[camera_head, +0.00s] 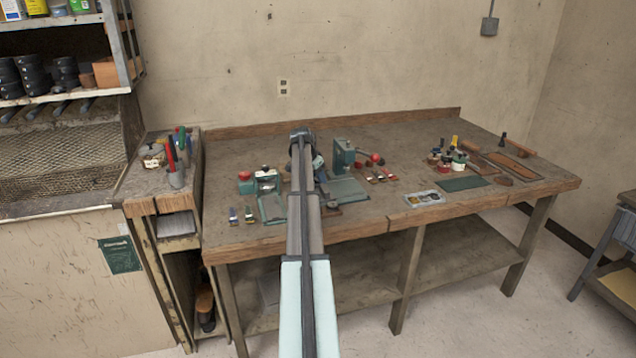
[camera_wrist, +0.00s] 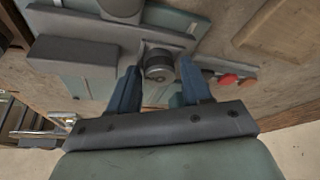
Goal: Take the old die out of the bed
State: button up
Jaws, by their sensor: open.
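In the wrist view a small dark round piece, which looks like the old die (camera_wrist: 159,66), sits at the grey-green bed (camera_wrist: 80,52) of the machine. My gripper (camera_wrist: 157,80) is open, with one blue finger on each side of this piece. A gap shows on the left side; I cannot tell whether the right finger touches it. In the head view the green machine (camera_head: 343,158) stands on the workbench. My arm reaches over the bench and hides part of the machine's bed, the die and most of my gripper.
The workbench (camera_head: 400,135) holds a small red-and-green device (camera_head: 246,184) left of my arm. Several small coloured parts (camera_head: 376,176) lie right of the machine. A grey tray (camera_head: 424,198) and a dark green mat (camera_head: 463,184) lie farther right. The back of the bench is mostly clear.

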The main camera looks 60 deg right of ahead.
jog(key=shift+c, duration=0.2)
grip_shut()
jog(key=shift+r, duration=0.1)
